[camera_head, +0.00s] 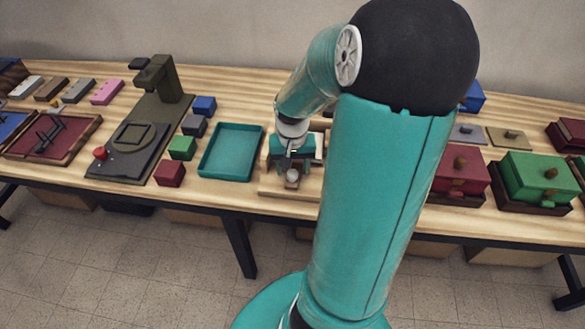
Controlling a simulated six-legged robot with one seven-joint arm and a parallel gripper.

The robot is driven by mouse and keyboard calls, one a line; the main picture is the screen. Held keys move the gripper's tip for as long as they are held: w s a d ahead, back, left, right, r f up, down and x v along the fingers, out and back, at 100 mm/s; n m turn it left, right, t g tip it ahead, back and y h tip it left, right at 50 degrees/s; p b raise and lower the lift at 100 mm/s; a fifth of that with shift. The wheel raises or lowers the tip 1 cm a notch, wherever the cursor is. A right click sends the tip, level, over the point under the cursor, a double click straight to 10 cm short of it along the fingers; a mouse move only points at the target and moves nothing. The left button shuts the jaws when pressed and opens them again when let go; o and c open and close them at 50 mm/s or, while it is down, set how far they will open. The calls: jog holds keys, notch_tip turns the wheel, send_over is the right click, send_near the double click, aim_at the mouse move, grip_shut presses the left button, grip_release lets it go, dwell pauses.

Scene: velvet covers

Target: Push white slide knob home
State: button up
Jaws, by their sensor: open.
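The white slide knob (292,175) is a small pale round shape at the front of a light wooden fixture (270,190) on the table. My gripper (291,160) is open just behind and above the knob, pointing down over the fixture. I cannot tell whether it touches the knob. My arm hides the right part of the fixture, and the gripper hides the slide behind the knob.
A teal tray (205,172) stands just left of the fixture. Red (170,173), green (182,148), grey and blue blocks line up beyond it, beside a dark press (160,110). Red (462,178) and green boxes (537,178) with knobs stand to the right.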

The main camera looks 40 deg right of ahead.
aim_at(294, 162)
jog(key=shift+f, duration=0.6)
grip_shut()
jog(key=shift+w+d+r, duration=0.1)
jog(key=shift+w+d, duration=1.25)
jog(key=shift+d, duration=0.25)
grip_release()
jog(key=shift+s, duration=0.1)
